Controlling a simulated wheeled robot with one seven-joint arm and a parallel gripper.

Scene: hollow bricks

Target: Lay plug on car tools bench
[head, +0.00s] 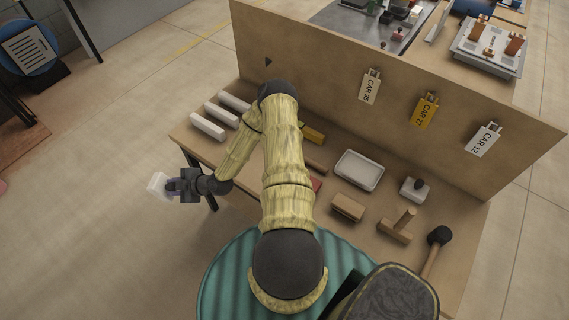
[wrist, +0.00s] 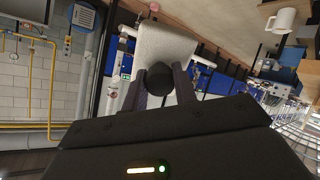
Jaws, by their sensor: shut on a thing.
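My gripper (head: 174,186) is out past the left end of the wooden bench (head: 460,215), away from its top. It is shut on a pale block with a round black knob, which I take to be the plug (head: 157,184). In the wrist view the plug (wrist: 165,45) sticks out beyond the fingers (wrist: 163,88), with its black knob between them. The bench has tags reading CAR on its upright back panel and hand tools on its top; I take it to be the car tools bench.
White bars (head: 208,126) lie at the bench's left end. The back panel (head: 310,70) stands tall. Clear floor lies left.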

